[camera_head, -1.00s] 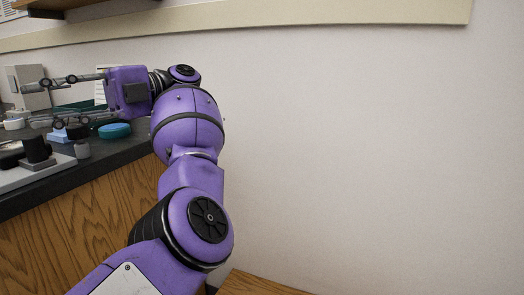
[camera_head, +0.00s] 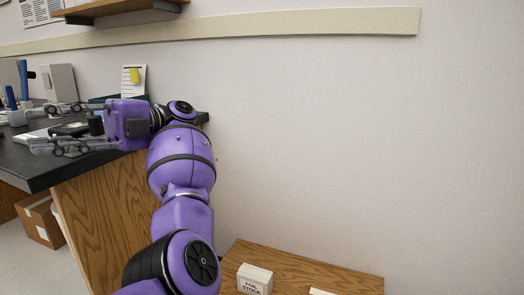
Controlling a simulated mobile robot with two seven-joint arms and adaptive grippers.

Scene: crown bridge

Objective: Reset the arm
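My purple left arm (camera_head: 182,165) rises from the bottom of the head view and bends left at the wrist. Its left gripper (camera_head: 32,127) points left over the end of the black bench top (camera_head: 32,166). The two grey fingers are spread wide apart, with nothing seen held between them. A dark round item (camera_head: 70,129) shows behind the fingers; it looks apart from them, though its depth is hard to tell. My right gripper is not in view.
A low wooden surface at the bottom (camera_head: 330,278) carries a white labelled box (camera_head: 254,279). A cardboard box (camera_head: 42,222) stands on the floor at left. A sheet with a yellow note (camera_head: 134,78) stands behind the gripper. The wall at right is bare.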

